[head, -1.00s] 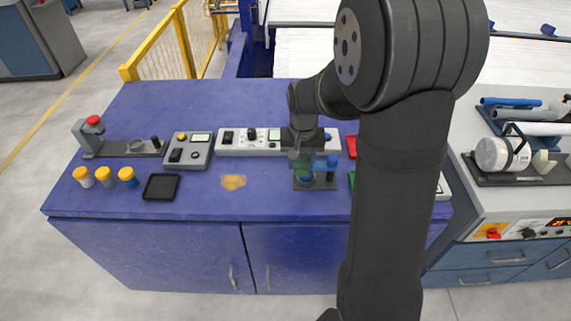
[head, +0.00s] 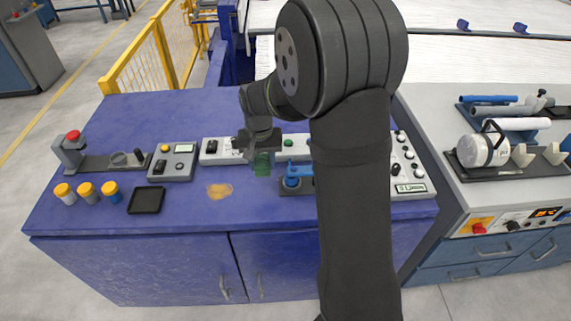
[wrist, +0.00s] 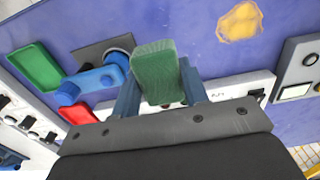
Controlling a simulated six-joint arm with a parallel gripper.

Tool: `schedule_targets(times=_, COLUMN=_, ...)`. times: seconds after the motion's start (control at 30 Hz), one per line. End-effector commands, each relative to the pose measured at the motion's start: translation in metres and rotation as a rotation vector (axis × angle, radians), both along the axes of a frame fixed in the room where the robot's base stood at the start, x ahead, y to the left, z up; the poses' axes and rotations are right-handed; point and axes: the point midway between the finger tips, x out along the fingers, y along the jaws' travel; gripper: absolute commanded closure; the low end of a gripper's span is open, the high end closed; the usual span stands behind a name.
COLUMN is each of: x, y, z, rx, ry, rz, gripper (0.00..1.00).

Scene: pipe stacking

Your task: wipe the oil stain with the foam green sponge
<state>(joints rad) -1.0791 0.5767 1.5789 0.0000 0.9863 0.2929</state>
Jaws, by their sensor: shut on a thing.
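The green foam sponge (wrist: 158,72) is clamped between the blue fingers of my gripper (wrist: 160,92) in the wrist view. In the head view the sponge (head: 262,165) hangs below my gripper (head: 260,155), over the back part of the blue bench. The oil stain (head: 219,191) is a yellow-orange patch on the blue bench top, to the left of and nearer the front than the sponge. The stain also shows at the upper right of the wrist view (wrist: 240,21). The sponge appears apart from the stain.
A blue valve-like part (head: 293,175) stands just right of the sponge. A control panel (head: 218,151) runs behind it. A grey meter box (head: 173,162), a black tray (head: 146,200) and yellow-capped bottles (head: 87,190) lie left. The bench front around the stain is clear.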

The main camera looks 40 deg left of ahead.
Motion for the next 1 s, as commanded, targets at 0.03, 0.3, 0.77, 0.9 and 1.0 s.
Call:
schedule_targets(times=0.03, x=-0.015, y=0.022, z=-0.004, rx=-0.001, ry=0.001, rz=0.01, gripper=0.78)
schedule_targets(times=0.3, x=-0.092, y=0.108, z=-0.017, rx=-0.001, ry=0.001, rz=0.007, gripper=0.78)
schedule_targets(times=0.77, x=-0.134, y=0.141, z=-0.031, rx=-0.001, ry=0.0, rz=-0.001, gripper=0.78)
schedule_targets(times=0.9, x=-0.133, y=0.141, z=-0.042, rx=-0.001, ry=0.0, rz=-0.001, gripper=0.78)
schedule_targets(times=1.0, x=-0.133, y=0.14, z=-0.051, rx=-0.003, ry=0.0, rz=0.0, gripper=0.78)
